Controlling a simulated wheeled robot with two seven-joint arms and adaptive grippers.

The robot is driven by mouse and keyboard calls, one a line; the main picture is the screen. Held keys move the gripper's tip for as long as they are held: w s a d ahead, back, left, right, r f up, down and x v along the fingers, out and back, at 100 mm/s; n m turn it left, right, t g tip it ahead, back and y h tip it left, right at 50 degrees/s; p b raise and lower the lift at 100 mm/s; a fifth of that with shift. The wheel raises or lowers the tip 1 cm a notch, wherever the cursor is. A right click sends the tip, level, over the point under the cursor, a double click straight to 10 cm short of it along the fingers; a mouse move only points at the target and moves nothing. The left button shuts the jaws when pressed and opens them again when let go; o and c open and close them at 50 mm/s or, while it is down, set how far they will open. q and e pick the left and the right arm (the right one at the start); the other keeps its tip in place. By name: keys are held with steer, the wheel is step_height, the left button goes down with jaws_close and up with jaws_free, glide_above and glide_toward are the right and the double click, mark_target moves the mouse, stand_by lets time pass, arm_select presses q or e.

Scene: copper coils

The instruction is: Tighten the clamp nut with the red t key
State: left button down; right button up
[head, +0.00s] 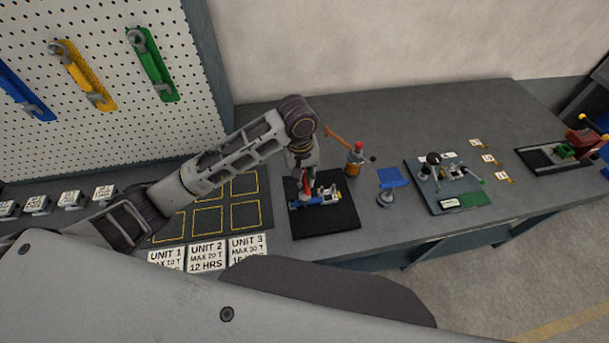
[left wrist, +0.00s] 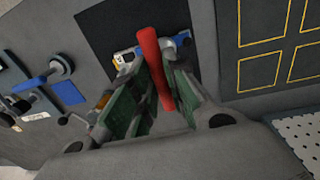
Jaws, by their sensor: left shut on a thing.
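My left gripper (head: 307,182) is above the black mat (head: 335,222) on the bench. In the left wrist view its fingers (left wrist: 160,95) are shut on the red t key (left wrist: 153,65), whose red bar shows between the green pads. The blue clamp (head: 325,197) lies on the mat under the gripper; it also shows in the left wrist view (left wrist: 180,42), behind the red bar. The key's lower end and the clamp nut are hidden, so I cannot tell whether they touch. My right gripper is not in view.
An orange and red tool (head: 354,160) stands just right of the mat. A blue square (head: 393,177) and a grey fixture plate (head: 450,190) lie further right. A yellow-lined grid mat (head: 207,217) and unit signs (head: 207,256) are at left. Wrenches (head: 83,74) hang on the pegboard.

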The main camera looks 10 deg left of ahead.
arm_select(q)
steer(key=shift+f, duration=0.85)
stand_by(0.7)
steer(key=shift+m, duration=0.4)
stand_by(0.3)
steer(key=shift+m, duration=3)
